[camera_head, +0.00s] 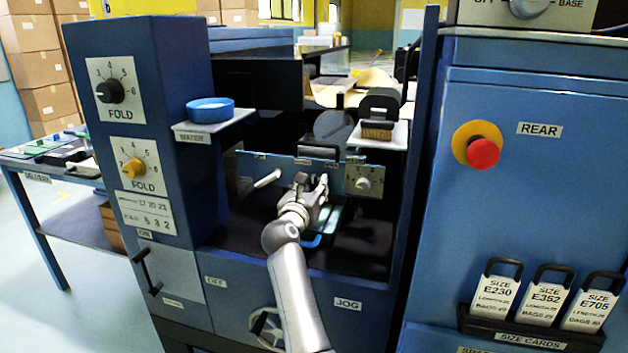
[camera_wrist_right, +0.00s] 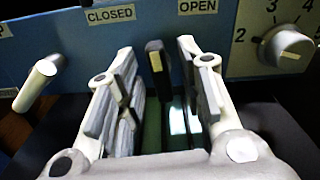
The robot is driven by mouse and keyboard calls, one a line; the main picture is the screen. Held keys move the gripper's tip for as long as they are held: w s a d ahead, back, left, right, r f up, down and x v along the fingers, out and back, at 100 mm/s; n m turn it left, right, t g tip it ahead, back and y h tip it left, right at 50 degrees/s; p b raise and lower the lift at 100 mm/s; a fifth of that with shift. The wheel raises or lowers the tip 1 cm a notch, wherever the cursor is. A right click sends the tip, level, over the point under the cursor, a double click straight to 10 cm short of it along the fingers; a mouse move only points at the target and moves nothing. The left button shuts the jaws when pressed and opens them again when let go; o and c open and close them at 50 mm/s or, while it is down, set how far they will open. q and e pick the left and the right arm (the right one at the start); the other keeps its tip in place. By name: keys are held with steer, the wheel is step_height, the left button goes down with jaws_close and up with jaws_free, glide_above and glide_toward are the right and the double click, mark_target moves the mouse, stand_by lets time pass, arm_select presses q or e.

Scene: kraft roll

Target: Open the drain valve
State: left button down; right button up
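My right gripper (camera_head: 312,184) reaches into the recess of the blue machine, in front of a blue panel (camera_head: 335,178). In the right wrist view, the gripper (camera_wrist_right: 156,52) is open, with its two fingers apart. A dark, narrow upright lever (camera_wrist_right: 155,57) stands between the fingers, with visible gaps on both sides. Above it on the panel are a CLOSED label (camera_wrist_right: 111,15) on the left and an OPEN label (camera_wrist_right: 198,7) on the right. The lever's tip lies between these labels. Its base is hidden, and no drain label is readable. My left gripper is not in view.
A white bar handle (camera_wrist_right: 40,83) sticks out left of the fingers. A numbered dial (camera_wrist_right: 288,47) sits to the right. A shelf with a blue dish (camera_head: 210,110) and one with a brush (camera_head: 377,130) overhang the recess. A red button (camera_head: 483,153) is farther right.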

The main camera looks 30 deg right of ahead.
steer(key=shift+w+d, duration=0.4)
steer(key=shift+d, duration=0.05)
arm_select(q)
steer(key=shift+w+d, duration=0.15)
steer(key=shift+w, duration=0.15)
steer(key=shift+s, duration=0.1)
arm_select(e)
steer(key=shift+s+r, duration=0.1)
jaws_close()
steer(key=n+p, duration=0.1)
steer(key=p, duration=0.2)
steer(key=shift+n, duration=0.4)
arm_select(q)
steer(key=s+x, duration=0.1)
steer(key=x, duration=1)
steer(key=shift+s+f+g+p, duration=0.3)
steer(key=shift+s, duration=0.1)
